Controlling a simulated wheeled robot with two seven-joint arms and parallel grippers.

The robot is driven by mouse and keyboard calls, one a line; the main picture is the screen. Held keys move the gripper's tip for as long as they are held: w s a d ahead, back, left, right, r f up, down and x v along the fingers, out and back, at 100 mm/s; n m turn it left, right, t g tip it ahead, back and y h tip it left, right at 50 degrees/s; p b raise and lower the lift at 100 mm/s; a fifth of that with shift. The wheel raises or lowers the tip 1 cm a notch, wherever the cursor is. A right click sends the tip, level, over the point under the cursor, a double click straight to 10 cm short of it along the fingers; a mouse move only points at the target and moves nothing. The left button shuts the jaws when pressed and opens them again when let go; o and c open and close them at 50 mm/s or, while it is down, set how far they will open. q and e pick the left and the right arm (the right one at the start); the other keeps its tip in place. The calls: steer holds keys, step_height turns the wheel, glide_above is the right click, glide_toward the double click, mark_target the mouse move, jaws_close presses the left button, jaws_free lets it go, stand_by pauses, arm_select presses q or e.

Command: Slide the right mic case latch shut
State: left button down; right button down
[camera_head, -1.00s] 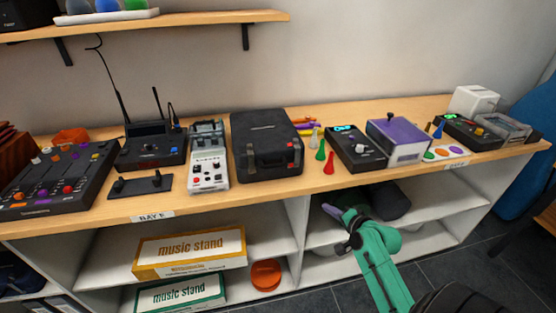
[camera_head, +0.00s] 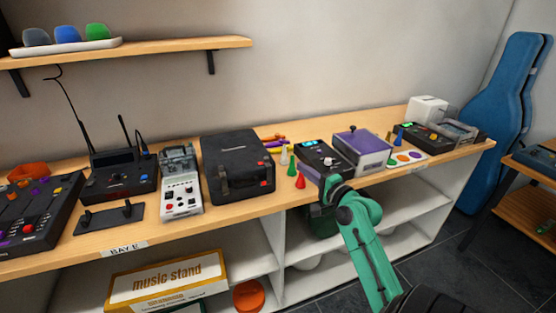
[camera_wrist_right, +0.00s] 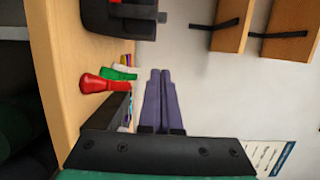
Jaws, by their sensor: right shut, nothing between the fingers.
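The black mic case (camera_head: 235,165) stands closed on the wooden shelf top, left of my right arm. A small red latch part (camera_head: 264,184) shows at the right of its front; whether it is slid shut is too small to tell. In the right wrist view the case (camera_wrist_right: 122,22) is at the top, turned sideways, partly cut off. My right gripper (camera_head: 331,181) is at the shelf's front edge, right of the case and apart from it. In the wrist view its two purple fingers (camera_wrist_right: 160,75) lie together, empty. My left gripper is not in view.
A grey-white unit (camera_head: 181,190) is left of the case. The shelf front edge is below.

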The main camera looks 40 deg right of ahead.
mark_target(267, 160)
steer(key=w+a+p, duration=0.3)
steer(key=w, duration=0.5)
steer(key=shift+a+p, duration=0.15)
steer(key=shift+p, duration=0.2)
steer(key=shift+w, duration=0.1)
steer(key=shift+w+a+r+p, duration=0.1)
steer(key=shift+w+a+p, duration=0.05)
steer(key=shift+a+p, duration=0.3)
steer(key=shift+w+a+r+p, duration=0.1)
steer(key=shift+a+p, duration=0.25)
steer(key=shift+p, duration=0.1)
steer(key=shift+w+a+f, duration=0.1)
steer(key=shift+a, duration=0.25)
steer(key=shift+f, duration=0.1)
